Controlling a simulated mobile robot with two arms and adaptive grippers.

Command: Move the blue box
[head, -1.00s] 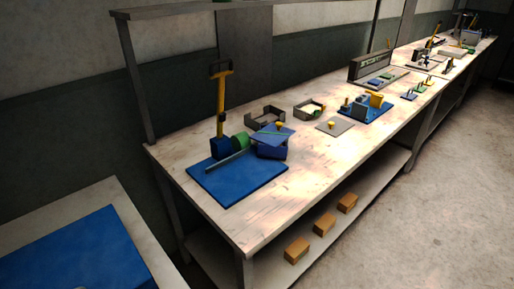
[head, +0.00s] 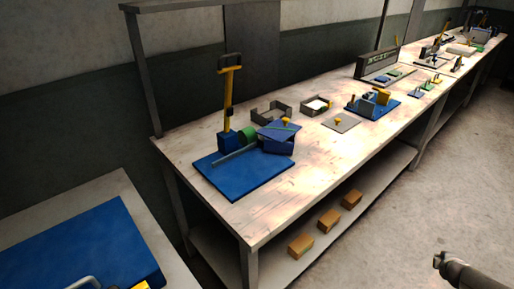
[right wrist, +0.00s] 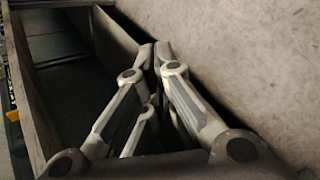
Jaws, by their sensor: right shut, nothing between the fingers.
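A dark blue box (head: 278,147) sits on the long wooden workbench, at the back right corner of a blue mat (head: 238,183). A blue lid-like plate (head: 279,128) lies tilted on top of it; I cannot tell if they are joined. Another blue block (head: 229,141) is at the base of an upright yellow lever, left of the box. My right gripper (head: 439,261) is over the floor at the lower right, well away from the box. In the right wrist view its fingers (right wrist: 161,52) are together and empty. My left gripper is not in view.
A green cylinder (head: 248,133) and a grey rod (head: 235,157) lie beside the box. Grey trays (head: 271,109) stand behind. Several tan blocks (head: 328,219) are on the lower shelf. A second table (head: 118,193) is at the left. The floor at the right is clear.

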